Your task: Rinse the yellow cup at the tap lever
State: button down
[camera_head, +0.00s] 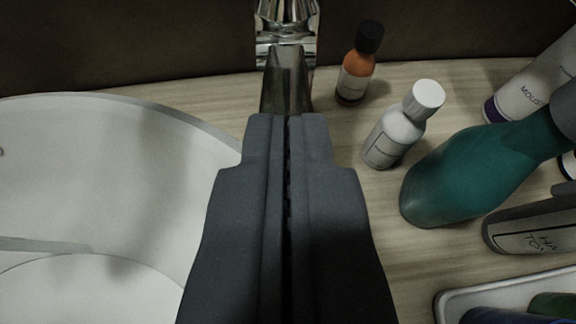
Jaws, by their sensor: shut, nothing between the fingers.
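The chrome tap (286,38) stands at the top middle, against the dark back panel. A tapering chrome part (286,82) reaches from it towards me; I cannot tell whether this is the lever or the spout. My gripper (287,120) is dark grey, shut and empty, its two fingers side by side. Its fingertips overlap the near end of that chrome part in the picture, and I cannot tell whether they touch it. No yellow cup shows in this view.
A white basin (205,130) fills the left. On the wood-look counter at the right stand an orange bottle with a black cap (356,75), a white bottle (392,135), a teal bottle (465,175) and more bottles. A white tray (450,298) lies at the bottom right.

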jog(key=shift+s+f+t+b, duration=0.2)
jog(key=shift+f+b, duration=0.2)
jog(key=shift+b, duration=0.95)
jog(key=shift+s+f+t+b, duration=0.15)
jog(key=shift+f+b, duration=0.25)
jog(key=shift+b, duration=0.95)
jog(key=shift+w+r, duration=0.1)
jog(key=shift+r, duration=0.05)
